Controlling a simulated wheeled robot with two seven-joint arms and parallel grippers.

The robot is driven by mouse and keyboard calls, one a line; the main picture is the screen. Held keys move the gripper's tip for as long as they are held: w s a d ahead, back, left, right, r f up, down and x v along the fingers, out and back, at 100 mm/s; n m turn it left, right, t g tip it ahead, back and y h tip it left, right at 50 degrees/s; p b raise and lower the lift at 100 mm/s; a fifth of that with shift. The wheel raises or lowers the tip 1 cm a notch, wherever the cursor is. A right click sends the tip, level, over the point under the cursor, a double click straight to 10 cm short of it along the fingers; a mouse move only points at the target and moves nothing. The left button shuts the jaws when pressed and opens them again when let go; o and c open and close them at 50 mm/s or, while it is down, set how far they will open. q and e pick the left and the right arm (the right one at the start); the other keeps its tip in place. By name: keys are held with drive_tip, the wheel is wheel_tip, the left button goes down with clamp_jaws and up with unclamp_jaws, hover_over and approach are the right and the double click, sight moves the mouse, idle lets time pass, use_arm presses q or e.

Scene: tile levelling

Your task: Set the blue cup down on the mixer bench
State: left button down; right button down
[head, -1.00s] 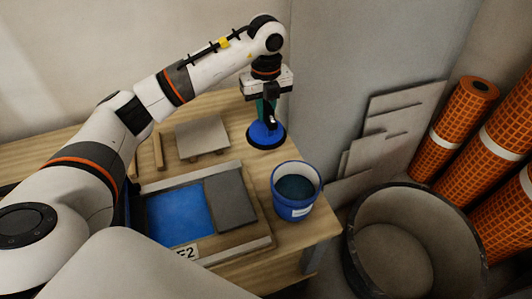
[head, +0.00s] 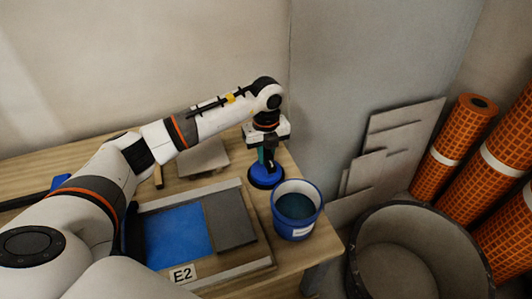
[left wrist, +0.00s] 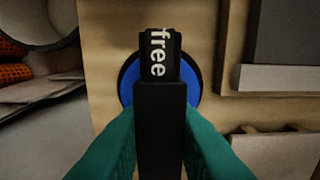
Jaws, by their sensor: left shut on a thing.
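The blue cup (head: 265,179) is a blue disc with a dark upright handle. In the head view it is over the right part of the wooden mixer bench (head: 285,255), just behind the blue bucket. My left gripper (head: 266,153) points down and is shut on the cup's handle. In the left wrist view the green fingers flank the black handle, marked "free", and the blue disc (left wrist: 128,88) shows beneath it. The cup looks upright and low over the wood; I cannot tell whether it touches. My right gripper is not in view.
The blue bucket (head: 298,228) stands close in front of the cup. A framed board with a blue area (head: 178,235) and grey tile (head: 230,218), labelled E2, lies left. A pale tile (head: 205,158) lies behind. A large tub (head: 415,215) and orange rolls (head: 465,130) stand right.

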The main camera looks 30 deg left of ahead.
use_arm(q)
drive_tip(key=shift+f, duration=0.1)
drive_tip(key=c, duration=1.3)
unclamp_jaws()
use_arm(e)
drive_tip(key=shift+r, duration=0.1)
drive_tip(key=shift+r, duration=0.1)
use_arm(q)
wheel_tip(320, 180, up, 12)
drive_tip(key=shift+r+p, duration=0.15)
drive_tip(key=shift+p, duration=0.6)
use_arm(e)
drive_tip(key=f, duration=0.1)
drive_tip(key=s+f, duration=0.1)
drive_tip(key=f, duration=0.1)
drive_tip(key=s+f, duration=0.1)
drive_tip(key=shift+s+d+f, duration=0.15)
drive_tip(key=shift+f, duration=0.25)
use_arm(q)
drive_tip(key=shift+r, duration=0.1)
